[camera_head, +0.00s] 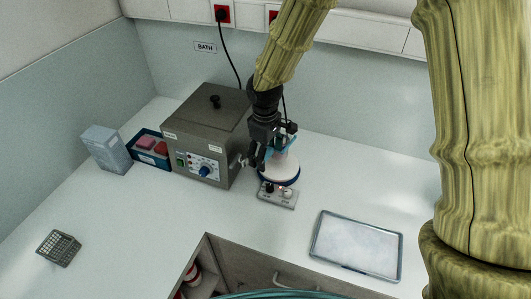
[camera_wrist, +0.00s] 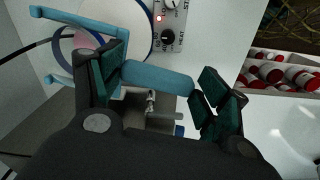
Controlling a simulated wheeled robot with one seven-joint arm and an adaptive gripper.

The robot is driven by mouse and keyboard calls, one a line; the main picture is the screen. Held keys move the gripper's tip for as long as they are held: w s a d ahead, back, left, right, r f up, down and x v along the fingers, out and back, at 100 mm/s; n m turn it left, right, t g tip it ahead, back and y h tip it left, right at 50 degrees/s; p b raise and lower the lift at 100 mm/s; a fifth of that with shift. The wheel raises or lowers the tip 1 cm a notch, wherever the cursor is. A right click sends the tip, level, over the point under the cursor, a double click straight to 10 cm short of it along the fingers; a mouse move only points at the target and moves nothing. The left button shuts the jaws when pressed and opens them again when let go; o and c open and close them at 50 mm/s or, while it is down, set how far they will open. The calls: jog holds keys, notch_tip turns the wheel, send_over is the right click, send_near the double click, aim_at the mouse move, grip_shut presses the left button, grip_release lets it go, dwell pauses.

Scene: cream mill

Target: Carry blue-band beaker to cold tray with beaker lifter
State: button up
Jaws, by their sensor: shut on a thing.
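My gripper (camera_head: 268,143) is shut on the light blue beaker lifter (camera_wrist: 157,77), whose handle lies between the dark green finger pads in the wrist view. The lifter's two prongs reach to either side of a clear beaker with pinkish contents (camera_wrist: 86,42), over the round hotplate. Whether the prongs touch the beaker, and whether it stands on the plate, I cannot tell. Its band is not clear; in the head view my gripper and the lifter mostly hide it. The cold tray (camera_head: 357,245), shallow with a frosty white surface and grey rim, lies empty at the right.
The hotplate (camera_head: 279,176) has a white top, blue rim and lit red lamp. The steel bath (camera_head: 205,130) stands close left of my gripper. Farther left are a blue bin (camera_head: 137,153), a clear box (camera_head: 106,150) and a wire rack (camera_head: 58,248). Counter between hotplate and tray is clear.

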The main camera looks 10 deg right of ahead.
jog(key=shift+r+p, duration=1.55)
jog(key=shift+r, duration=0.55)
